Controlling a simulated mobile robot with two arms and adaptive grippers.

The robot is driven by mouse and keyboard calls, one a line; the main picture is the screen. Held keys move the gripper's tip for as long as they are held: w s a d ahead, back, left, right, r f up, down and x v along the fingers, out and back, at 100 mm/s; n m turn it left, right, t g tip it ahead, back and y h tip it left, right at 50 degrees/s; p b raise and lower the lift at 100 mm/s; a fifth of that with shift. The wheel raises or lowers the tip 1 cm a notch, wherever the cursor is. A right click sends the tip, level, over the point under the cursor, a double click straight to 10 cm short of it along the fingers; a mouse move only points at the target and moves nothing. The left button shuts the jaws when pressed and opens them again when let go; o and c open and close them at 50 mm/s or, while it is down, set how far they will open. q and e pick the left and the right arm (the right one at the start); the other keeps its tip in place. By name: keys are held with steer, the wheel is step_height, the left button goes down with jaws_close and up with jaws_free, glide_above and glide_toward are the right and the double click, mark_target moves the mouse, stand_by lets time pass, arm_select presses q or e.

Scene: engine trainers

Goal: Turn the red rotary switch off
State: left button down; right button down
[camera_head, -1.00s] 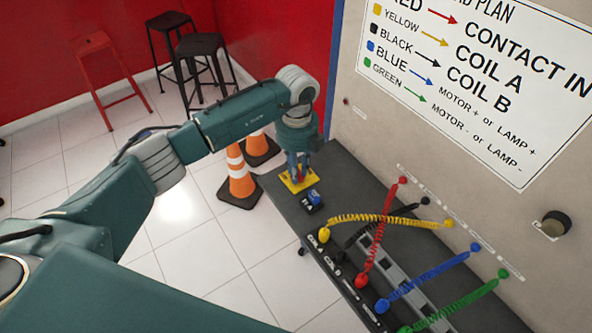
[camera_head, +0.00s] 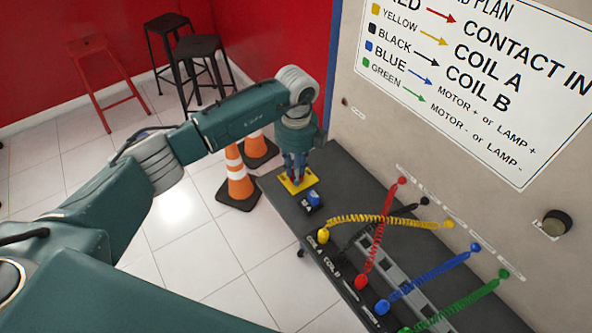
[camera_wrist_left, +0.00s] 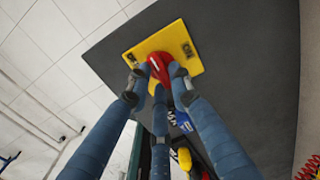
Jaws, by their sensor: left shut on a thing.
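The red rotary switch (camera_wrist_left: 158,68) sits on a yellow plate (camera_wrist_left: 196,52) at the far end of the dark table. In the head view the yellow plate (camera_head: 304,186) shows under my left gripper (camera_head: 297,178), which points straight down at it. In the left wrist view the fingers of my left gripper (camera_wrist_left: 154,82) are closed around the red knob, touching it from its sides. In the head view the knob is mostly hidden by the fingers. Dark lettering shows on the plate, partly readable. My right gripper is not in view.
A blue switch (camera_head: 313,198) stands close beside the yellow plate. Coiled yellow, red, blue (camera_head: 430,279) and green cables run from the table (camera_head: 280,200) to the wall panel. A traffic cone (camera_head: 238,180) and stools (camera_head: 205,65) stand on the floor behind.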

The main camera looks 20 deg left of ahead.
arm_select(q)
steer(key=c, duration=1.6)
jaws_free()
steer(key=shift+w+r, duration=0.1)
steer(key=shift+r, duration=0.05)
steer(key=shift+o, duration=0.3)
step_height(320, 180, up, 12)
